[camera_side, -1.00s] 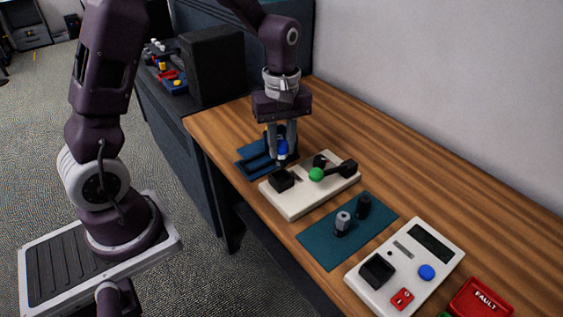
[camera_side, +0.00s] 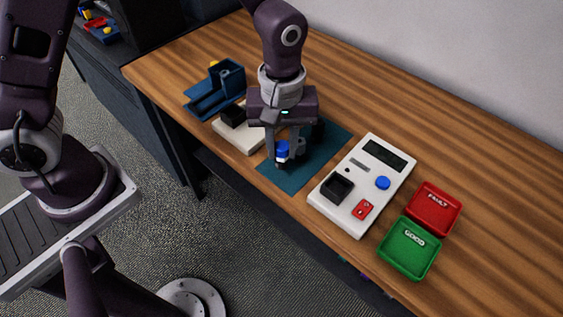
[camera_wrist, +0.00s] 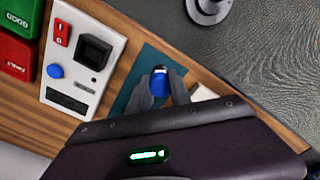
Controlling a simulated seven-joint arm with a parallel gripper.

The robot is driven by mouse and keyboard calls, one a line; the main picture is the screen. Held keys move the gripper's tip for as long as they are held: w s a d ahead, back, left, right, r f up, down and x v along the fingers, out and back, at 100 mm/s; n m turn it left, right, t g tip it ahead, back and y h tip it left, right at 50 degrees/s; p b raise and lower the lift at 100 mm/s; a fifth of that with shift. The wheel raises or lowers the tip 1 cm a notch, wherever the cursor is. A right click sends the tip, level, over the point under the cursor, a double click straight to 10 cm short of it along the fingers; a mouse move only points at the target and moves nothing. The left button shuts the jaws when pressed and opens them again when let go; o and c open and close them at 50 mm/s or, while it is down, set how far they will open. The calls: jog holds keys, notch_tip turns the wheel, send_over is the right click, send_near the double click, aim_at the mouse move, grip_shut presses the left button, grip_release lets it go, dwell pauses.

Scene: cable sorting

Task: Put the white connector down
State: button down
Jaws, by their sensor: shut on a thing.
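My gripper (camera_side: 280,152) points down over the near part of the teal mat (camera_side: 300,176). Its fingers are shut on a blue piece (camera_side: 282,148). The wrist view shows the blue piece (camera_wrist: 159,86) between the fingertips, with a pale and dark end. I cannot tell whether this piece is the white connector or whether it touches the mat. A dark piece (camera_side: 318,129) shows just behind my gripper. No separate white connector is visible; my gripper hides part of the mat.
A white tester (camera_side: 338,213) with a black socket (camera_side: 337,187) stands right of the mat. Red (camera_side: 434,208) and green (camera_side: 409,248) trays lie farther right. A white block (camera_side: 239,138) and a blue holder (camera_side: 214,90) are at left.

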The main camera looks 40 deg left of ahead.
aim_at(282, 161)
notch_tip(282, 161, down, 4)
jog(key=shift+f, duration=0.25)
jog(key=shift+f, duration=0.1)
jog(key=c, duration=1.2)
grip_release()
notch_tip(282, 161, up, 12)
jog(key=shift+r, duration=0.25)
jog(key=s+a+r+m+t, duration=0.25)
jog(key=s+a+r, duration=0.25)
jog(key=a+r, duration=0.3)
jog(key=s+a+r+m+t, duration=0.1)
jog(key=s+m, duration=0.1)
jog(key=s, duration=0.2)
jog(key=s+a+r+m+t, duration=0.1)
jog(key=s+a+m, duration=0.1)
jog(key=s, duration=0.1)
jog(key=s+a+r+m+t, duration=0.1)
jog(key=s+a+r+m, duration=0.1)
jog(key=s, duration=0.2)
jog(key=shift+s+m, duration=0.25)
jog(key=shift+s, duration=0.05)
